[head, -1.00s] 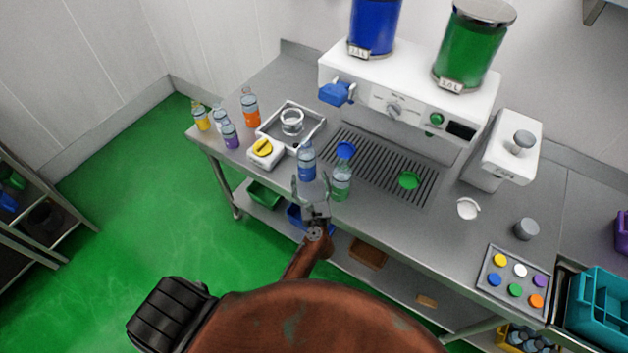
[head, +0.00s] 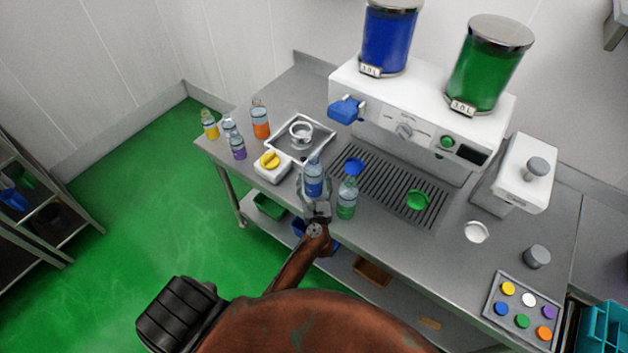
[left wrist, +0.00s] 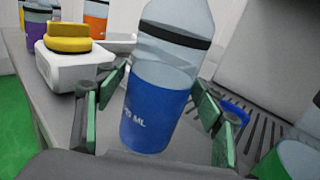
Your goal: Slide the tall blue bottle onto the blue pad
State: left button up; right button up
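The tall blue bottle (head: 313,181) stands upright near the counter's front edge, left of the drip grate. The round blue pad (head: 353,166) lies on the grate's left end, behind and right of the bottle. My left gripper (head: 315,190) is at the bottle from the front. In the left wrist view, its green-padded fingers (left wrist: 155,95) are spread on both sides of the blue bottle (left wrist: 155,115), with a visible gap on the left; contact on the right is unclear. A blue edge of the pad (left wrist: 236,111) shows behind the right finger. My right gripper is not in view.
A green bottle (head: 347,199) stands close to the right of the blue one. A white box with a yellow knob (head: 270,161) is on the left. A green pad (head: 417,200) lies on the grate (head: 385,188). The dispenser (head: 420,115) stands behind.

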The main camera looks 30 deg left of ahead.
pick_arm(q)
jog(key=c, duration=0.9)
jog(key=shift+w+d+b, duration=0.3)
jog(key=shift+w+d, duration=0.05)
jog(key=shift+w, duration=0.45)
jog(key=shift+w+d+b, duration=0.25)
jog(key=shift+w+d, duration=0.05)
jog(key=shift+w, duration=0.45)
jog(key=shift+c, duration=0.2)
jog(key=shift+s+a, duration=0.15)
jog(key=shift+s, duration=0.2)
jog(key=shift+s+a+p, duration=0.25)
jog(key=shift+s+p, duration=0.1)
jog(key=shift+s, duration=0.25)
jog(key=shift+s+a+p, duration=0.25)
jog(key=shift+s+p, duration=0.05)
jog(key=shift+s, duration=0.3)
jog(key=o, duration=1.2)
